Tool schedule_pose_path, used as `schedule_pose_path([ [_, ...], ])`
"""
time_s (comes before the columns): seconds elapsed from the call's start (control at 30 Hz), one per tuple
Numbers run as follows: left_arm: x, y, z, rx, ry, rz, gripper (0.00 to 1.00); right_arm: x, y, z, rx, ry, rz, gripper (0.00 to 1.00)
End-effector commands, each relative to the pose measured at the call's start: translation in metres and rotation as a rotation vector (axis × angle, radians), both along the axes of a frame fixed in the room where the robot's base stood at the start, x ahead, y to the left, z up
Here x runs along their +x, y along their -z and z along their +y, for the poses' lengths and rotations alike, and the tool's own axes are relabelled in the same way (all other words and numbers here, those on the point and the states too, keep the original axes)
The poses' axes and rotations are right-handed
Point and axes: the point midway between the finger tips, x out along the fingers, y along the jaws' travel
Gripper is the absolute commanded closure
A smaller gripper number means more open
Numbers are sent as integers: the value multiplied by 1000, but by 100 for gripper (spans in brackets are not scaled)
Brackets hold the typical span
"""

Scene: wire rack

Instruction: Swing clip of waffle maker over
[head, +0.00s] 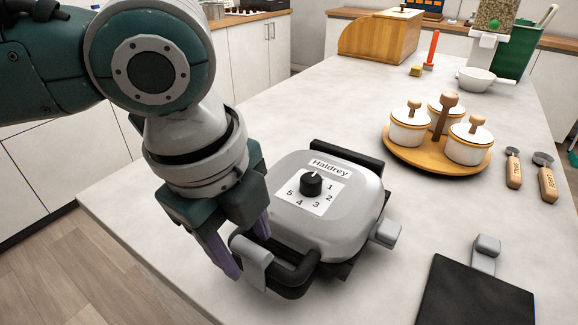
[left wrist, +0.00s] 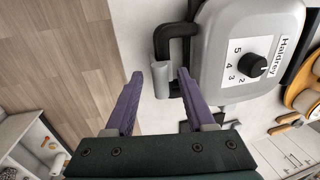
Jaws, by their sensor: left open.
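The grey waffle maker (head: 362,213) sits closed on the counter, with a numbered dial (head: 311,184) on its lid and a black handle (head: 292,275) at the front. The light grey clip (head: 254,264) hangs at the handle's left part. My left gripper (head: 250,257) is open, its purple fingers pointing down beside the handle. In the left wrist view the clip (left wrist: 161,82) lies between the two fingertips (left wrist: 160,73), with gaps showing on both sides; contact is not visible. The waffle maker (left wrist: 218,52) shows there at upper right. My right gripper is out of view.
A black flat slab (head: 470,298) with a grey block lies front right. A wooden round tray (head: 402,153) with white lidded pots stands behind right, beside two wooden-handled tools (head: 513,170). The counter's left edge (head: 140,258) is near my left gripper.

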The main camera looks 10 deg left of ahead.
Motion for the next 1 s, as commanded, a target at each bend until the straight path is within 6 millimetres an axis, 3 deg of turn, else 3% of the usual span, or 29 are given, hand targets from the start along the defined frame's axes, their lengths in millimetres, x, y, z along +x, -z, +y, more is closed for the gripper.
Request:
schedule_pose_path([
  [0.13,0,0,0,0,0,0,46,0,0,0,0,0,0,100],
  [0.6,0,-1,0,0,0,0,99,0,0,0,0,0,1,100],
  [1.0,0,-1,0,0,0,-1,100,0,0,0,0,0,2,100],
])
